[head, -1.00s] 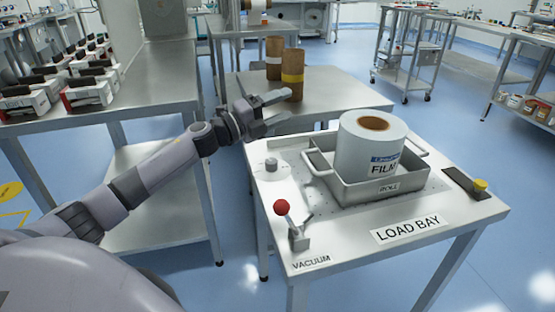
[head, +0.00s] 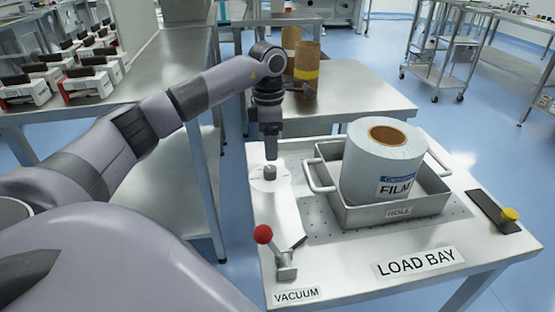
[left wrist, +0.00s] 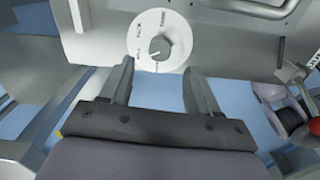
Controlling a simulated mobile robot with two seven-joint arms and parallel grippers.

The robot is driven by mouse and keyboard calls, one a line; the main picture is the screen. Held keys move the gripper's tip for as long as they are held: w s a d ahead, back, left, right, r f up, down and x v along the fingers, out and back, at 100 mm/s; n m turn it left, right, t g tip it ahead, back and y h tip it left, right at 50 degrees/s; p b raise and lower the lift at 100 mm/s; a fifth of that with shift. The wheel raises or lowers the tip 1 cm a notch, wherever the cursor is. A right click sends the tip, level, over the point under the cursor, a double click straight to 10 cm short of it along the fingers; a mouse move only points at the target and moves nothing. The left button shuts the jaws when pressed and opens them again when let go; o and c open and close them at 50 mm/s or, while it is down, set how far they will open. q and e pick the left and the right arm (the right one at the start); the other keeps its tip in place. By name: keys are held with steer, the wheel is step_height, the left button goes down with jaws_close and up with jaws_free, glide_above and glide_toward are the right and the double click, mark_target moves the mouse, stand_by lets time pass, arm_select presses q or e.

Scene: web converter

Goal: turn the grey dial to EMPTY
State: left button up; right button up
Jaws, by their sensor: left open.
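The grey dial (head: 270,172) stands on a round white plate at the left back of the load bay table. In the left wrist view, the dial (left wrist: 160,47) sits on this plate (left wrist: 177,57), with small labels around it that are too small to read surely. A pale mark on it points toward the bottom of that picture. My left gripper (head: 271,150) points down just above the dial. In the left wrist view, its two fingers (left wrist: 158,72) are open and empty, with the dial beyond the gap between the tips. My right gripper is out of view.
A red-knobbed vacuum lever (head: 264,236) stands in front of the dial. A metal tray (head: 345,214) holding a film roll (head: 375,165) is to the right. A yellow button (head: 510,214) is at the right edge. Cardboard cores (head: 306,72) stand on the table behind.

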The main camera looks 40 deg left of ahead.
mark_target(269, 168)
arm_select(q)
step_height(269, 168, down, 7)
steer(key=shift+s+a, duration=0.1)
stand_by(0.3)
steer(key=c, duration=1)
steer(key=shift+c, duration=0.2)
steer(key=shift+r, duration=0.1)
